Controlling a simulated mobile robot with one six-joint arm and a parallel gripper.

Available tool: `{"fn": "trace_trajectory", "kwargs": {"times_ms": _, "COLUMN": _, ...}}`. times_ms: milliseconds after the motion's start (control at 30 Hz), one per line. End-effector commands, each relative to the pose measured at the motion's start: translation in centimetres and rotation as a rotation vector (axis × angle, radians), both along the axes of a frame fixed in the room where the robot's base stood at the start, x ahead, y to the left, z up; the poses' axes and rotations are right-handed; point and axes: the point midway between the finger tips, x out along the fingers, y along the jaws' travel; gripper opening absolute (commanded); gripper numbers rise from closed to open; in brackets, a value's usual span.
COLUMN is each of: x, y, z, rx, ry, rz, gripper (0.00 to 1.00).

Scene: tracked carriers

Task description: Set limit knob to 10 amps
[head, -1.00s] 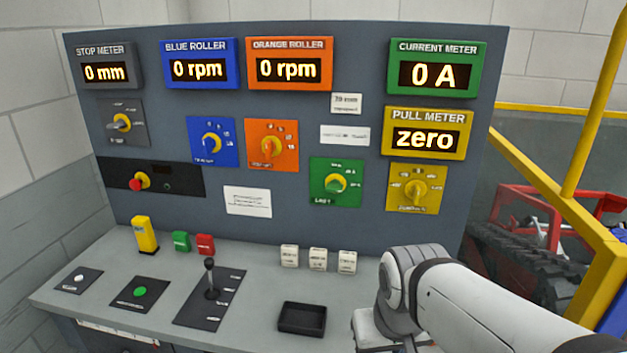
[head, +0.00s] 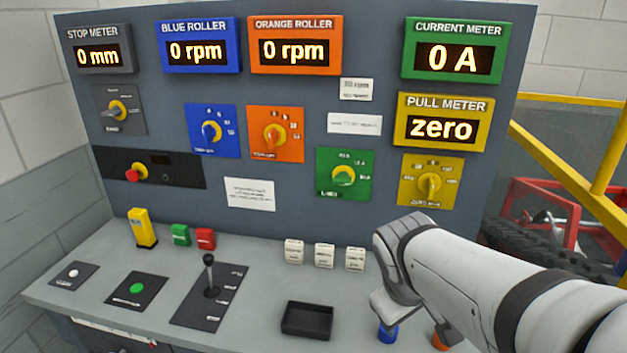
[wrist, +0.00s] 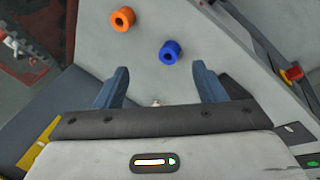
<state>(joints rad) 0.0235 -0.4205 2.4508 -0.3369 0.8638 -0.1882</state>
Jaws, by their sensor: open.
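The limit knob is a yellow dial with a green pointer (head: 344,176) on a green plate (head: 328,188) in the lower middle of the panel. Its small markings are too blurred to read. The green current meter (head: 454,50) at the upper right shows 0 A. In the head view my arm is in front of the panel's lower right, and my gripper's fingers are hidden. In the wrist view my gripper (wrist: 163,84) is open and empty, its blue fingers apart above the grey desk, clear of the limit knob.
A black tray (head: 306,320), a lever (head: 209,275) and several white blocks (head: 324,256) stand on the desk. A yellow rail (head: 570,170) is at the right.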

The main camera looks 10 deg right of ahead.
Motion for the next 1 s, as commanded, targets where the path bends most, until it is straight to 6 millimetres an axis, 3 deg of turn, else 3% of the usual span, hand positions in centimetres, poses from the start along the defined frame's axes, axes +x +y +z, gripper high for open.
{"fn": "trace_trajectory", "kwargs": {"times_ms": 33, "x": 1.3, "y": -1.0, "z": -0.9, "rx": -0.102, "ry": 0.009, "rz": 0.095, "gripper": 0.64}}
{"fn": "trace_trajectory", "kwargs": {"times_ms": 200, "x": 6.7, "y": -3.9, "z": 0.1, "rx": -0.498, "ry": 0.042, "rz": 0.446, "gripper": 0.64}}
{"fn": "trace_trajectory", "kwargs": {"times_ms": 367, "x": 12.7, "y": -4.2, "z": 2.0, "rx": -0.878, "ry": 0.089, "rz": 0.767, "gripper": 0.64}}
{"fn": "trace_trajectory", "kwargs": {"times_ms": 467, "x": 16.5, "y": -3.1, "z": 3.2, "rx": -1.121, "ry": 0.123, "rz": 0.96, "gripper": 0.64}}
{"fn": "trace_trajectory", "kwargs": {"times_ms": 600, "x": 21.2, "y": 0.1, "z": 4.7, "rx": -1.456, "ry": 0.177, "rz": 1.197, "gripper": 0.64}}
{"fn": "trace_trajectory", "kwargs": {"times_ms": 700, "x": 23.7, "y": 2.7, "z": 5.4, "rx": -1.661, "ry": 0.213, "rz": 1.325, "gripper": 0.64}}
{"fn": "trace_trajectory", "kwargs": {"times_ms": 833, "x": 25.7, "y": 5.5, "z": 6.0, "rx": -1.856, "ry": 0.246, "rz": 1.43, "gripper": 0.64}}
{"fn": "trace_trajectory", "kwargs": {"times_ms": 1000, "x": 26.9, "y": 7.1, "z": 6.3, "rx": -1.969, "ry": 0.268, "rz": 1.484, "gripper": 0.64}}
